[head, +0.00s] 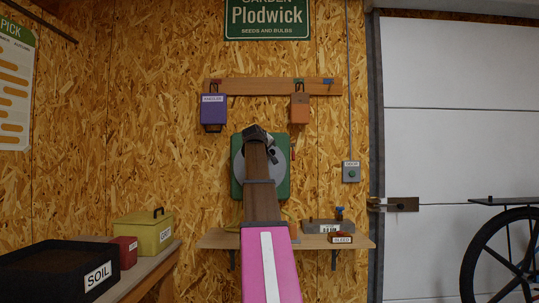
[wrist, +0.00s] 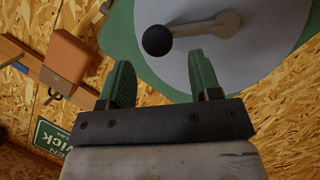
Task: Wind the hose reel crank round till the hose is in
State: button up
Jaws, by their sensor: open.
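The hose reel has a green backplate (head: 284,188) and a grey disc (head: 283,157) on the chipboard wall, partly hidden behind my arm in the head view. In the wrist view the grey disc (wrist: 240,60) carries a pale crank arm (wrist: 200,28) ending in a round black knob (wrist: 157,40). My gripper (wrist: 162,72) is open and empty, its two green fingers pointing at the disc. The knob appears just beyond the fingertips, between their lines; I see no contact. In the head view my gripper (head: 257,135) is at the reel's upper part. I cannot make out the hose clearly.
A purple box (head: 213,109) and an orange box (head: 300,109) hang from a wooden rail (head: 260,87) above the reel. A shelf (head: 355,243) with small items is below. A door button box (head: 351,172) is on the right. A bench (head: 150,272) with boxes stands left.

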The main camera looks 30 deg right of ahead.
aim_at(271, 152)
jog(key=x, duration=0.6)
jog(key=shift+d, duration=0.2)
grip_shut()
